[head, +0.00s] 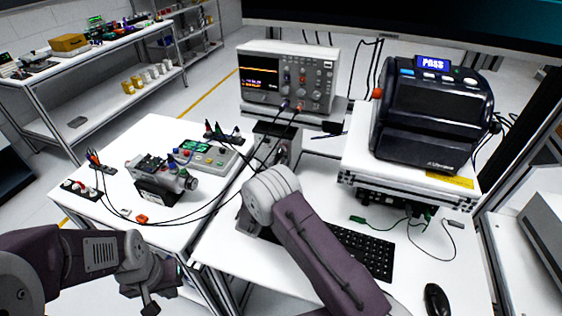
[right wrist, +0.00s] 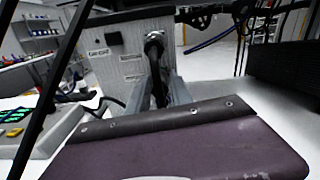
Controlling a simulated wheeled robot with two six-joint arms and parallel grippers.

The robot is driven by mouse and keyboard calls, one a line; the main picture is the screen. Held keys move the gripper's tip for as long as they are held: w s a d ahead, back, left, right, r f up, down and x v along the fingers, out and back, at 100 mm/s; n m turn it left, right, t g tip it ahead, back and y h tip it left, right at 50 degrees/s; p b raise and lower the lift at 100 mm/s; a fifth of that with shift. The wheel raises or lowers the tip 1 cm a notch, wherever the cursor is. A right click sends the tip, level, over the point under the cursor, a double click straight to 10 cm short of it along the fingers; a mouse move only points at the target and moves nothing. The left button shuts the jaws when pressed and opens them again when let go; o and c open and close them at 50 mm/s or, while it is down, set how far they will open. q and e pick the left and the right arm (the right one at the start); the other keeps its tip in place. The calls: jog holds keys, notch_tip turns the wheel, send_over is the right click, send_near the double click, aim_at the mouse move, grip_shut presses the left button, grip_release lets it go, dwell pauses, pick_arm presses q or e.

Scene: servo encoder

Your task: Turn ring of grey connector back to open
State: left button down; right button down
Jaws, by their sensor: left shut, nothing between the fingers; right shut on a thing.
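A grey panel box (right wrist: 115,45) with small labels fills the upper middle of the right wrist view. A dark round connector (right wrist: 153,42) with a thick cable stands at its face. My right gripper (right wrist: 160,85) has its two grey fingers on either side of this connector and is shut on it. The ring itself is mostly hidden, and its turn position cannot be read. In the head view the box (head: 290,148) shows below the oscilloscope; my right arm's wrist hides the right gripper there. My left gripper (head: 150,300) is shut and empty at the lower left, apart from the tables.
The oscilloscope (head: 287,78) stands above the box. A black device reading PASS (head: 432,110) is at the right. A keyboard (head: 360,250) and mouse (head: 437,299) lie in front. The left table holds a clamped part (head: 160,180), a button box (head: 207,155) and loose cables.

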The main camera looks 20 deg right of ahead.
jog(key=shift+n+p, duration=0.95)
jog(key=shift+n, duration=2.15)
jog(key=c, duration=1.4)
grip_release()
jog(key=shift+c, duration=0.2)
jog(key=p+v, duration=0.1)
jog(key=v, duration=0.8)
jog(key=shift+p, duration=0.35)
